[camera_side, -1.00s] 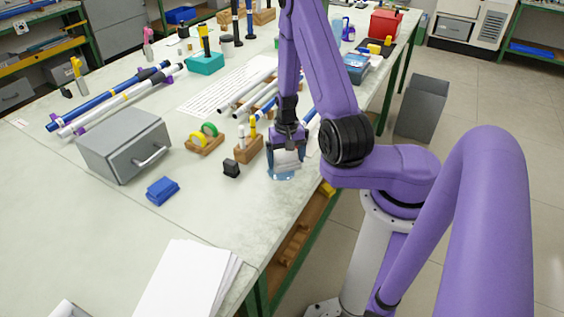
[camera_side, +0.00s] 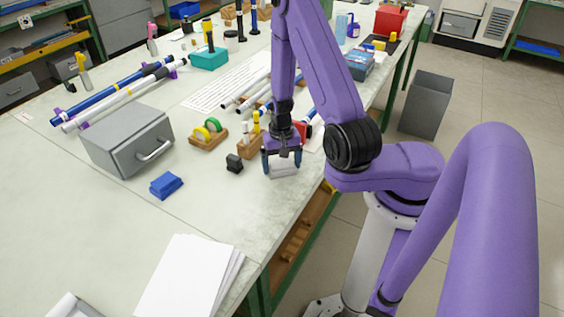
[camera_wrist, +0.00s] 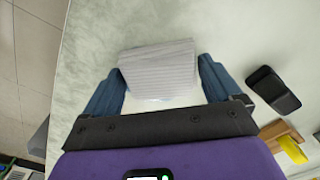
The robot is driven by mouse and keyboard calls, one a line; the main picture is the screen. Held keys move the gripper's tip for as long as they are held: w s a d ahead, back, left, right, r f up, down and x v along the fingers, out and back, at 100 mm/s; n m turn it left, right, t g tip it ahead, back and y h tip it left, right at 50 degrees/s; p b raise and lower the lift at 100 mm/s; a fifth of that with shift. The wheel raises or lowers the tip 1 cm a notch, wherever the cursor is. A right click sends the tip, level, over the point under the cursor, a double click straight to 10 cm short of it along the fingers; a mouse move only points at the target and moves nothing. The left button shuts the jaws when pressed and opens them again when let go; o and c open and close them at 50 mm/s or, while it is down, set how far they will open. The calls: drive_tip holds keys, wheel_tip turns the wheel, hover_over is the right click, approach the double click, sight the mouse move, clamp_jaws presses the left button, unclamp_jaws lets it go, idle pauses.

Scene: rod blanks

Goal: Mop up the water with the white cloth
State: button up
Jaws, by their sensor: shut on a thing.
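My gripper (camera_side: 282,161) is low over the bench near its front right edge. Its blue fingers are shut on the white cloth (camera_side: 283,169), which sits between them at the table top. In the wrist view, the gripper (camera_wrist: 161,82) has one finger on each side of the striped white cloth (camera_wrist: 158,62). I see no clear water in either current view; any left under the cloth or gripper is hidden.
A small black block (camera_side: 234,163) and a wooden holder (camera_side: 250,148) stand just left of my gripper. A grey drawer box (camera_side: 128,140), blue sponge-like block (camera_side: 166,185) and paper stack (camera_side: 185,275) lie farther left.

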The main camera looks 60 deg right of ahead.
drive_tip(key=shift+d+r, duration=0.1)
drive_tip(key=shift+d, duration=2.65)
drive_tip(key=shift+a, duration=3.5)
drive_tip(key=shift+d, duration=3.6)
drive_tip(key=shift+a, duration=3.35)
drive_tip(key=shift+a+r, duration=0.1)
drive_tip(key=shift+a, duration=0.1)
drive_tip(key=shift+w+d+r, duration=0.1)
drive_tip(key=shift+r, duration=3.8)
drive_tip(key=shift+f, duration=0.25)
